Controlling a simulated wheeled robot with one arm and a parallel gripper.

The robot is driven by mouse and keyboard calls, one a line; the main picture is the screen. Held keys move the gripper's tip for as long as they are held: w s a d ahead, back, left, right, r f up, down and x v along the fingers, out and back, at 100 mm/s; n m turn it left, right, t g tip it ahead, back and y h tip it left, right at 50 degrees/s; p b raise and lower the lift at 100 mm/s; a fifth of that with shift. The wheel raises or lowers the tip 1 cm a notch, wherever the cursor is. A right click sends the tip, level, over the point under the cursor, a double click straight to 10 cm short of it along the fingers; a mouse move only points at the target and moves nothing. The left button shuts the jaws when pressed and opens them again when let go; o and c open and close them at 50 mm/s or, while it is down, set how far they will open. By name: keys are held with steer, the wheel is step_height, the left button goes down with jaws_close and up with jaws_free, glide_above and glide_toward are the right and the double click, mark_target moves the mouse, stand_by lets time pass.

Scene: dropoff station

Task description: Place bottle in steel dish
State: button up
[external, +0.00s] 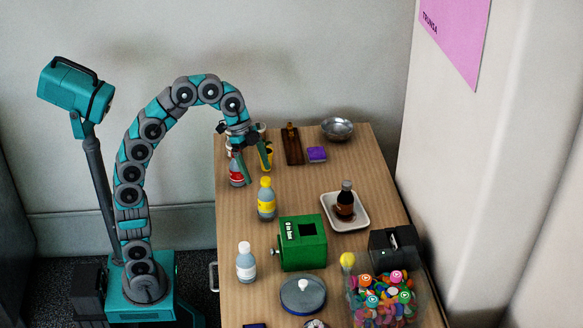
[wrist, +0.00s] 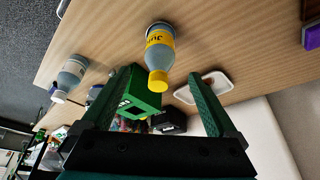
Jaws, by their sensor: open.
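The steel dish (external: 337,129) is a round, shiny bowl at the far right of the table; it is not in the wrist view. Several bottles are in view. A yellow-labelled bottle (external: 266,203) stands upright just in front of my gripper (external: 258,175). In the wrist view that bottle (wrist: 160,45) appears between and beyond my open, empty fingers. A red-labelled bottle (external: 237,172) stands at the left edge, partly hidden by my gripper. A white-capped bottle (external: 246,265) is at the front left. A dark brown bottle (external: 345,203) stands in a white tray (external: 329,222).
A green box (external: 303,247) stands front of centre, also in the wrist view (wrist: 142,92).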

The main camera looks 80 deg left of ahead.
steer(key=shift+p+v, duration=0.3)
steer(key=shift+v, duration=0.9)
steer(key=shift+d, duration=0.1)
